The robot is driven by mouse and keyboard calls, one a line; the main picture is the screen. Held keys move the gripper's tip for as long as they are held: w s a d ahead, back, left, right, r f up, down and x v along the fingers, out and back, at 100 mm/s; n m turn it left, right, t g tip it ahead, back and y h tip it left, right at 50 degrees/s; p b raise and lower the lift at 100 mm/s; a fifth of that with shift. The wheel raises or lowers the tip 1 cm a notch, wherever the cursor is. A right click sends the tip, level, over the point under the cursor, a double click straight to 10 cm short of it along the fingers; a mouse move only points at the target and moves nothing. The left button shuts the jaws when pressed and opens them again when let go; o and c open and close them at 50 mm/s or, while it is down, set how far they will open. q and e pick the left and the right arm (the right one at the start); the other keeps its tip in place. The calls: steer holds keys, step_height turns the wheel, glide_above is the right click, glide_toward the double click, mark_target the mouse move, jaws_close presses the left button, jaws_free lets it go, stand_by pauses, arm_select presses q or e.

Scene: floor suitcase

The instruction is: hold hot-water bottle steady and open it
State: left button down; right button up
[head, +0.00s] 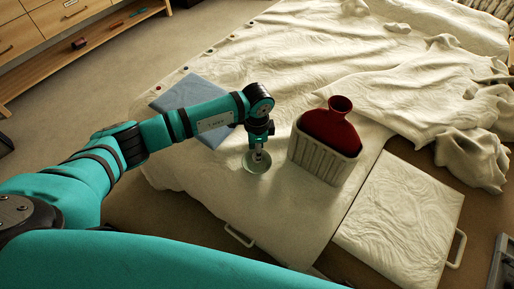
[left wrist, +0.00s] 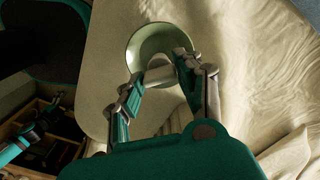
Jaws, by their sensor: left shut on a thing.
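The red hot-water bottle (head: 329,130) stands upright, neck up, in a pale ribbed container (head: 322,158) on the cloth-covered surface. Its round mouth (head: 341,104) faces up; I cannot tell if a stopper is in it. My left gripper (head: 259,156) is left of the container, apart from the bottle. It is shut on the pale stem of a round greenish funnel-like thing (head: 249,164). In the left wrist view, the fingers (left wrist: 163,82) close around that stem, with the wide green rim (left wrist: 142,43) beyond them. The bottle is not seen there. My right gripper is not in view.
A blue folded cloth (head: 178,92) lies behind my left arm. Rumpled pale cloth (head: 395,50) covers the back right. A pale padded panel with a handle (head: 400,222) lies at the right. A wooden drawer unit (head: 60,35) stands at the far left.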

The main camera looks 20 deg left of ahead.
arm_select(q)
steer(key=shift+f+b, duration=0.4)
steer(key=shift+f, duration=0.45)
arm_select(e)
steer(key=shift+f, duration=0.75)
arm_select(q)
steer(key=c, duration=0.8)
jaws_free()
steer(key=shift+r, duration=0.15)
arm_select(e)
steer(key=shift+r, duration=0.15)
arm_select(q)
step_height(320, 180, up, 7)
steer(key=p, duration=0.6)
steer(key=shift+p, duration=0.4)
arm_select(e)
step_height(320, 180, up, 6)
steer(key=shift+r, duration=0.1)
